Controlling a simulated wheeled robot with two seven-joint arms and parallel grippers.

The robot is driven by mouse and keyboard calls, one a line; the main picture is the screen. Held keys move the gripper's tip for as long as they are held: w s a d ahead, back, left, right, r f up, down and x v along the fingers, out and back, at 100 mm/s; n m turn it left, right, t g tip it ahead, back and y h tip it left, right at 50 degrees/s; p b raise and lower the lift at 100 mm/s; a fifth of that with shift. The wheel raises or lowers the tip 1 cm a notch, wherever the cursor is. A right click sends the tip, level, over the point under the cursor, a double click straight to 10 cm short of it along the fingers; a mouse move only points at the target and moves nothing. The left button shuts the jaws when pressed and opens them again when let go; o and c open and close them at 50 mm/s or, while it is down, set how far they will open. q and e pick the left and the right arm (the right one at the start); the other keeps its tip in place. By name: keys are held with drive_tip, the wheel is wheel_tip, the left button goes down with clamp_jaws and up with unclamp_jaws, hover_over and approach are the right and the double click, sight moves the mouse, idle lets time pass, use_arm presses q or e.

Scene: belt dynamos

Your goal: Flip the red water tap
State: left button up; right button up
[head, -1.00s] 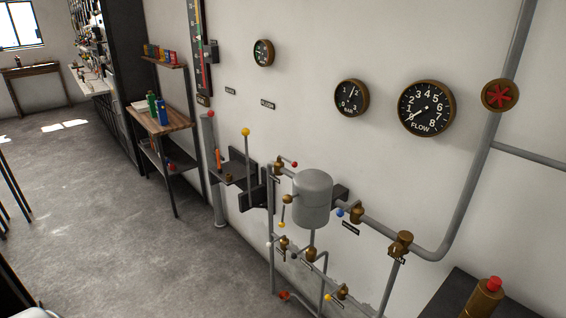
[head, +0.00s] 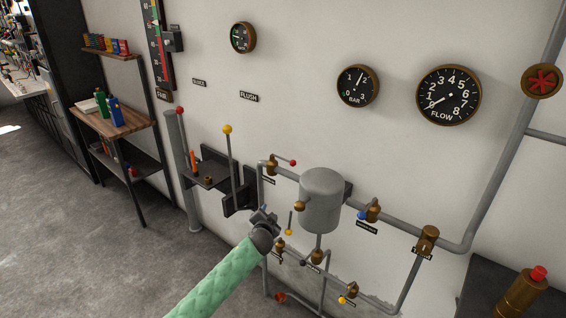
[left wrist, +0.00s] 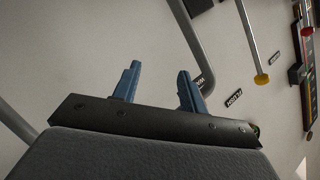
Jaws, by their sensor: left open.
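A brass tap with a red-tipped lever (head: 293,162) sits on the upper pipe, left of the grey tank, in the head view. Its small label is too small to read. A second red handle (head: 281,297) shows low on the pipes. My left gripper (head: 264,214) is in front of the pipework, below and left of the red-tipped tap and apart from it in the picture. In the left wrist view, the two blue fingers of the left gripper (left wrist: 160,70) are spread with nothing between them. My right gripper is not in view.
The grey tank (head: 321,200) and pipes carry other taps, with a blue tip (head: 362,215) and a yellow tip (head: 342,300). A tall lever with a yellow ball (head: 227,129) stands on a black bracket to the left. It also shows in the left wrist view (left wrist: 261,79).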

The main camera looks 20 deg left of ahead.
sight(293, 162)
use_arm(q)
drive_tip(key=w+d+r+m+t+h, duration=0.1)
drive_tip(key=r+m+t, duration=0.1)
drive_tip(key=r, duration=0.3)
drive_tip(key=w+d+r+m+t+h, duration=0.1)
drive_tip(key=d+r+m+t+h, duration=0.1)
drive_tip(key=r, duration=0.3)
drive_tip(key=w+d+r+m+t+h, duration=0.1)
drive_tip(key=d+r+m+h, duration=0.1)
drive_tip(key=r, duration=0.4)
drive_tip(key=shift+d+r+t, duration=0.1)
drive_tip(key=shift+t, duration=0.3)
drive_tip(key=shift+w+r, duration=0.1)
drive_tip(key=shift+w, duration=0.3)
drive_tip(key=shift+p+x, duration=1.05)
drive_tip(key=shift+x, duration=2.25)
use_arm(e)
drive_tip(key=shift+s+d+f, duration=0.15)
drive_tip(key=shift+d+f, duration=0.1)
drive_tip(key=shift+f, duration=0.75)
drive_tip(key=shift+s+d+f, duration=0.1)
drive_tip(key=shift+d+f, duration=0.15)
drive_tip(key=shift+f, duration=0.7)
use_arm(q)
clamp_jaws()
